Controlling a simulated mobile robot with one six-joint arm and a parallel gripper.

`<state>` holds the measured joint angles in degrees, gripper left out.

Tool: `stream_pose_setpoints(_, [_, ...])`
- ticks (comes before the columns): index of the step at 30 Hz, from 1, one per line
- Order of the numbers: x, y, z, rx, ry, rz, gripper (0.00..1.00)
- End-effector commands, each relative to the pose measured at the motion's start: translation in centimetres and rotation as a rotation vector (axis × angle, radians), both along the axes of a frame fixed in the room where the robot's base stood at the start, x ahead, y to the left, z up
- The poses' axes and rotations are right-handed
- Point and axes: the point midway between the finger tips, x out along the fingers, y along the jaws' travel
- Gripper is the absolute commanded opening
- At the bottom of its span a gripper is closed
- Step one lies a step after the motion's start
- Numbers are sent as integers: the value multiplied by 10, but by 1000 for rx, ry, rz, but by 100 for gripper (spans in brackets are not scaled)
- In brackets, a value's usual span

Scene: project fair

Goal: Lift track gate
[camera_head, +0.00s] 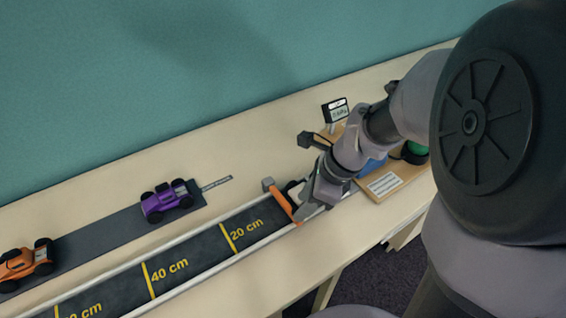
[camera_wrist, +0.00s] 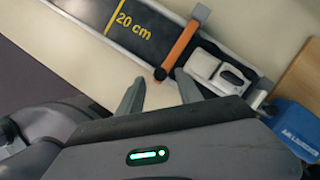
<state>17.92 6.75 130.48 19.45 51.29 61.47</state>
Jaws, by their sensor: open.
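The track gate is an orange bar (camera_head: 282,202) lying across the dark track (camera_head: 200,252) just past the 20 cm mark. In the wrist view the orange bar (camera_wrist: 180,47) runs from a grey post (camera_wrist: 201,13) on the far side to a dark round end (camera_wrist: 160,73) at the near rail. My gripper (camera_wrist: 159,85) is open, its two fingers apart on either side of that dark end, with nothing held. Contact cannot be told. In the head view my gripper (camera_head: 310,208) is over the near rail beside the gate, its fingers partly hidden by my wrist.
A white car (camera_wrist: 220,71) sits on the track right behind the gate. A blue box (camera_wrist: 294,126) and a wooden board (camera_wrist: 299,86) lie to the right. Purple (camera_head: 167,200) and orange (camera_head: 26,263) cars stand on a grey strip. A small display (camera_head: 335,111) stands behind my arm.

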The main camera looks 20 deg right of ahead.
Motion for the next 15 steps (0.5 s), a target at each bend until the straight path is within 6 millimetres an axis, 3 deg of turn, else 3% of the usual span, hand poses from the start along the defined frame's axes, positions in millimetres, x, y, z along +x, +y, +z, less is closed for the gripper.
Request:
stream_pose_setpoints(1, [1,3,-11,1,2,3,42])
stream_pose_setpoints(4, [3,6,-18,0,0,1,42])
stream_pose_setpoints(14, [4,8,-20,0,-1,2,42])
stream_pose_setpoints(15, [4,8,-20,0,-1,2,36])
